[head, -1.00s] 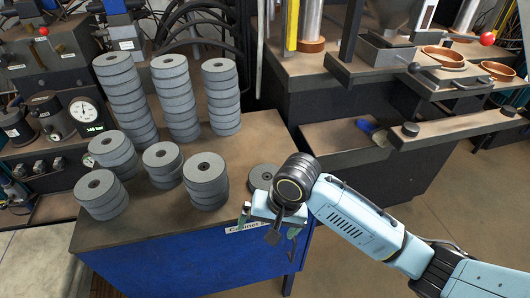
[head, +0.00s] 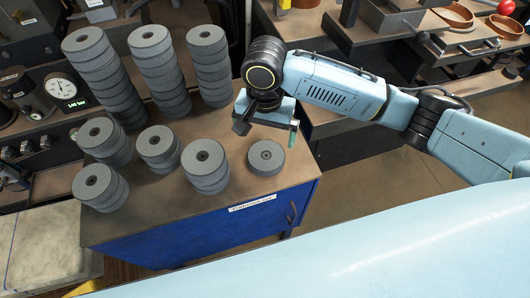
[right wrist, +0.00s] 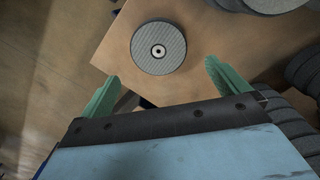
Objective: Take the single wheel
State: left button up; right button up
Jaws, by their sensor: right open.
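The single wheel (head: 266,157) is a grey flap disc lying flat by itself near the right front corner of the cabinet top. In the right wrist view the wheel (right wrist: 158,48) shows whole, with a pale ring round its dark centre hole. My right gripper (head: 266,118) is open and empty, above and just behind the wheel in the head view. In the right wrist view its green fingers (right wrist: 160,72) are spread wider than the wheel, which appears beyond and between their tips, apart from both. My left gripper is not in view.
Short stacks of discs (head: 204,165) stand left of the wheel, and taller stacks (head: 160,68) behind. The blue cabinet (head: 200,235) ends just right of the wheel, with floor beyond. A gauge panel (head: 62,92) stands at the left. A light blue surface fills the lower right.

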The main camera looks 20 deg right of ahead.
aim_at(266, 155)
notch_tip(266, 155, down, 9)
jog(key=shift+s+d+f+b, duration=0.1)
jog(key=shift+b, duration=0.4)
jog(key=shift+c, duration=0.4)
jog(key=c, duration=1)
